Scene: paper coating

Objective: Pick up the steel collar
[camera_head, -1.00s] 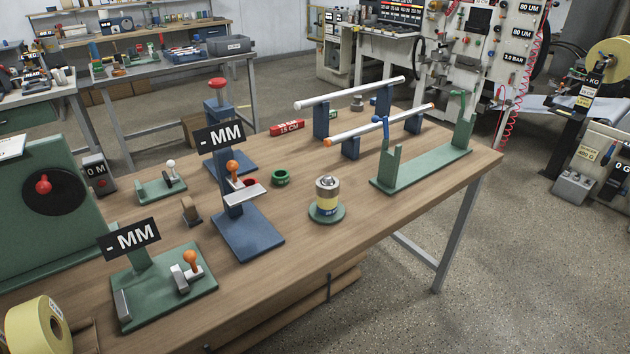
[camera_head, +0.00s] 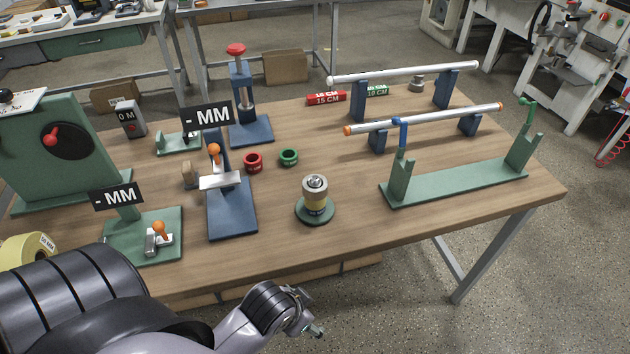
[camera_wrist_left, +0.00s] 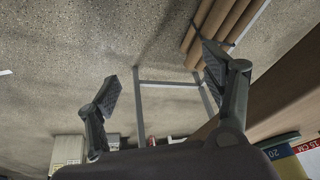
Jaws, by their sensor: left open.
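A small grey metal piece (camera_head: 416,84), which looks like the steel collar, sits at the back right of the wooden table, behind the blue-post roller stands. It is too small to make out fully. A second metal-topped stack (camera_head: 315,184) stands on a round green base mid-table. My left arm comes in from the lower left in the head view, and its gripper (camera_head: 314,328) is low, in front of the table's front edge and well away from the grey piece. In the left wrist view the fingers (camera_wrist_left: 160,82) are apart and empty. My right gripper is not in view.
A green cradle (camera_head: 460,183) stands at right. Red (camera_head: 253,162) and green (camera_head: 289,157) rings sit mid-table. Gauges crowd the left.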

